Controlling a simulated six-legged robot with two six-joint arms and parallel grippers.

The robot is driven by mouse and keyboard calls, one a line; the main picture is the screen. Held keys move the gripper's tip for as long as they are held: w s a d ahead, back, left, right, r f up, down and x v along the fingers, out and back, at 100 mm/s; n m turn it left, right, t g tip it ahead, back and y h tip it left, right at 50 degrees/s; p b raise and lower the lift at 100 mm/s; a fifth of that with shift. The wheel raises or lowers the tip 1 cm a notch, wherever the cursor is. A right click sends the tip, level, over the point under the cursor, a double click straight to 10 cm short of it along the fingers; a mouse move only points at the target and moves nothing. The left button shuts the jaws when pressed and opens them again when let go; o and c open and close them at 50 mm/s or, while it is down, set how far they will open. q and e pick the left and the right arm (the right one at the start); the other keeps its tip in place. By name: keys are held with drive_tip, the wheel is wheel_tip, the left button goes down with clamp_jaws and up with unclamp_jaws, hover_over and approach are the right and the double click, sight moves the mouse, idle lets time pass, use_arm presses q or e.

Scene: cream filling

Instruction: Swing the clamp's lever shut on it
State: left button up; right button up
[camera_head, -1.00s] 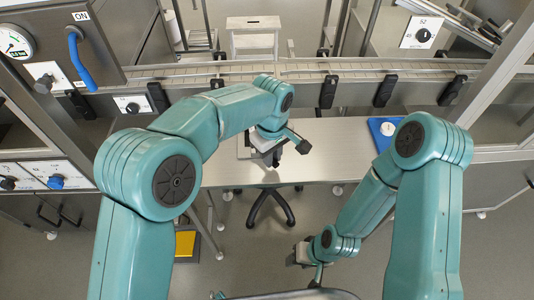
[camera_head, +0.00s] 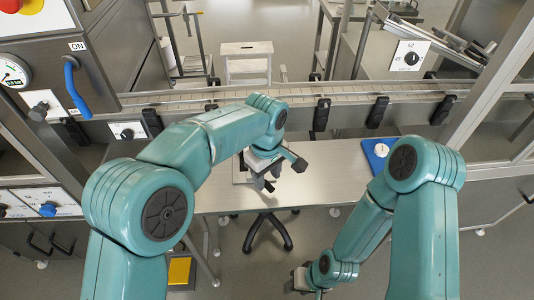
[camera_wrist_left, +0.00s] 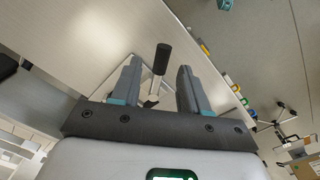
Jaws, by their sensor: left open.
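My left gripper (camera_head: 265,183) is over the steel table, its jaws pointing down. In the left wrist view my left gripper (camera_wrist_left: 158,70) is open, with one finger on each side of the clamp's lever (camera_wrist_left: 162,58). The lever has a black grip on a thin metal stem and stands between the fingers, with gaps visible on both sides. In the head view my arm and gripper hide most of the clamp, and what it holds cannot be made out. My right gripper (camera_head: 303,280) is low, near the bottom edge; its jaws are not clear.
The steel table (camera_head: 325,175) is mostly bare. A blue board with a round white dial (camera_head: 381,150) lies at its right end. A conveyor (camera_head: 300,92) with black brackets runs behind it. A machine with a blue handle (camera_head: 78,88) stands at left.

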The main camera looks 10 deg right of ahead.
sight(266, 185)
use_arm(q)
wheel_tip(266, 185, up, 14)
drive_tip(key=p, duration=0.1)
drive_tip(key=shift+s+r, duration=0.15)
drive_tip(key=shift+a, duration=0.1)
idle(0.4)
